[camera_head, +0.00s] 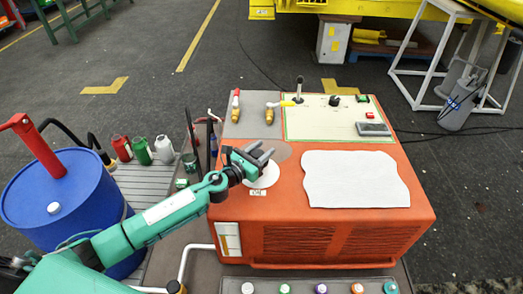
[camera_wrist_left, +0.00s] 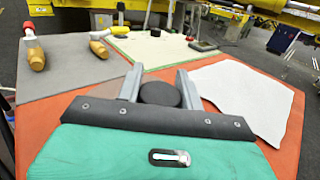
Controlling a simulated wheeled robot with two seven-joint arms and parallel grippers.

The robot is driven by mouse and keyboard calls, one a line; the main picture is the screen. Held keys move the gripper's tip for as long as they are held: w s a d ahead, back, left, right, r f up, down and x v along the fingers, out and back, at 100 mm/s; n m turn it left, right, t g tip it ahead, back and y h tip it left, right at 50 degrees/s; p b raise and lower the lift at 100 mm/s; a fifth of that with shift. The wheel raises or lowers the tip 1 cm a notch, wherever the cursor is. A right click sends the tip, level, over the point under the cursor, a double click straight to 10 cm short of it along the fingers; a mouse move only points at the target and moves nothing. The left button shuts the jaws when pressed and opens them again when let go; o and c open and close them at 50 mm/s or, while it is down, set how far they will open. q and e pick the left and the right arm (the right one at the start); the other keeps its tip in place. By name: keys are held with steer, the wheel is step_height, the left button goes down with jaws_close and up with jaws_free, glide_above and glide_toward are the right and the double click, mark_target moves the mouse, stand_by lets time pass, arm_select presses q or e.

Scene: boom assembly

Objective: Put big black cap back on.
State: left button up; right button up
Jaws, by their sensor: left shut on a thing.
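The big black cap (camera_wrist_left: 160,94) is a round dark disc between the two grey fingers of my left gripper (camera_wrist_left: 160,85) in the left wrist view. The gripper is shut on it. In the head view my left gripper (camera_head: 259,157) is over the left part of the orange machine (camera_head: 290,222), above a white round patch (camera_head: 266,178) with a small label (camera_head: 258,193). The gripper largely hides the cap and the spot under it there. I cannot tell whether the cap touches the machine. My right gripper is not in view.
A white sheet (camera_head: 355,180) lies on the machine top to the right. A blue drum (camera_head: 60,200) and several bottles (camera_head: 141,150) stand at left.

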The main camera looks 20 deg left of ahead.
arm_select(q)
steer(key=shift+a+f, duration=0.1)
steer(key=shift+f, duration=0.3)
